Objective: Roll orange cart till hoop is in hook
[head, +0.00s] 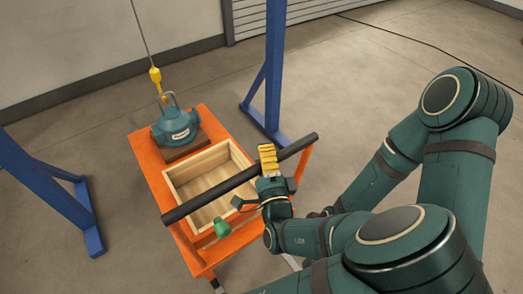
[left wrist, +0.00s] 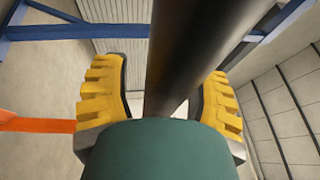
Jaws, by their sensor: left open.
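The orange cart (head: 150,155) stands left of centre in the head view. It carries a teal pump body (head: 176,127) with a grey hoop (head: 175,100) on top. A yellow hook (head: 156,80) hangs on a cable, its tip close to the hoop; whether it passes through the hoop I cannot tell. My left gripper (head: 268,160) is at the cart's dark push bar (head: 215,193). In the left wrist view, the bar (left wrist: 185,50) runs between the open yellow fingers (left wrist: 165,95), with gaps visible. My right gripper does not show clearly.
A wooden tray (head: 177,174) sits on the cart. A green object (head: 221,227) shows by the cart's near end. Blue frame legs stand left (head: 48,185) and right (head: 275,70) of the cart. Open concrete floor (head: 340,90) lies to the right.

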